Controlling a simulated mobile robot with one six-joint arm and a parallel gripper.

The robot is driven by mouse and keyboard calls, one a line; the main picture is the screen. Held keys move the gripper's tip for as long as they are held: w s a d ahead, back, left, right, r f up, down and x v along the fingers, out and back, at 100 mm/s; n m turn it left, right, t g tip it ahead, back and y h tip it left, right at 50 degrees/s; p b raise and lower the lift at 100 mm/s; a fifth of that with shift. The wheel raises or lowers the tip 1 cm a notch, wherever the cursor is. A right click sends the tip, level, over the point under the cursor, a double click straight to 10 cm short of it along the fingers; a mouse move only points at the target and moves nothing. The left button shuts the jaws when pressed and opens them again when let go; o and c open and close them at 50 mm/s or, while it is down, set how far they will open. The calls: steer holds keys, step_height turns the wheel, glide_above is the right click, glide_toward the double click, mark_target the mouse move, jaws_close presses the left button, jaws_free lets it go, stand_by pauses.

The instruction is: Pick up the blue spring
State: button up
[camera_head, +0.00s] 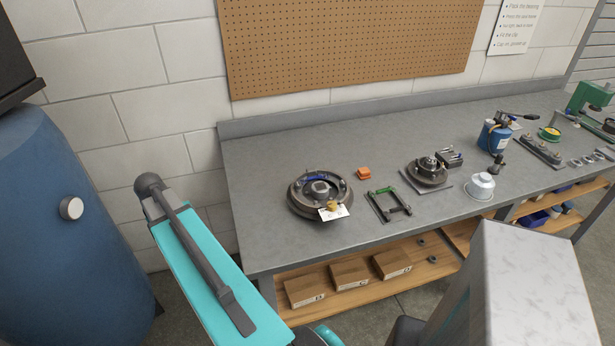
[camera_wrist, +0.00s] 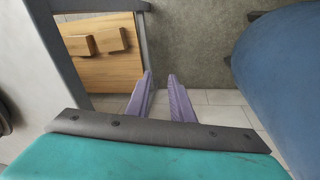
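A small blue part (camera_head: 316,178), which looks like the blue spring, lies at the upper side of a round dark brake-like assembly (camera_head: 293,199) on the grey workbench. It is too small to make out coils. My gripper (camera_wrist: 160,76) shows in the wrist view as two purple fingers with a gap between them and nothing held. It points down at the floor, beside the bench's lower shelf and well away from the blue part. The gripper cannot be made out in the head view.
The workbench (camera_head: 262,239) also carries an orange block (camera_head: 364,173), a green-and-black frame (camera_head: 391,206), a hub on a plate (camera_head: 428,172) and a blue canister (camera_head: 494,138). Wooden boxes (camera_head: 349,274) sit on the lower shelf. A large blue tank (camera_head: 60,220) stands at left.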

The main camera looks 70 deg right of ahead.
steer(key=s+d+r+m+g, duration=0.1)
steer(key=s+d+r+m, duration=0.4)
steer(key=d, duration=0.5)
steer(key=s+d+r+m, duration=0.3)
steer(key=s+d+r, duration=0.35)
steer(key=d, duration=0.25)
steer(key=s+d+r+m+g, duration=0.1)
steer(key=s+d+r+m, duration=0.6)
steer(key=s+d+r, duration=0.3)
steer(key=s+d, duration=0.1)
steer(key=s, duration=0.2)
steer(key=shift+s+r+g+h, duration=0.15)
steer(key=shift+r+g+h, duration=0.05)
steer(key=shift+g+h, duration=0.2)
steer(key=shift+d+f, duration=0.1)
steer(key=p, duration=0.3)
glide_above(306, 181)
steer(key=shift+w+f, duration=0.2)
steer(key=shift+f, duration=3.7)
steer(key=shift+s, duration=0.1)
steer(key=shift+p+x, duration=0.75)
steer(key=shift+x, duration=0.45)
steer(key=shift+p+x, duration=0.45)
steer(key=shift+x, duration=0.9)
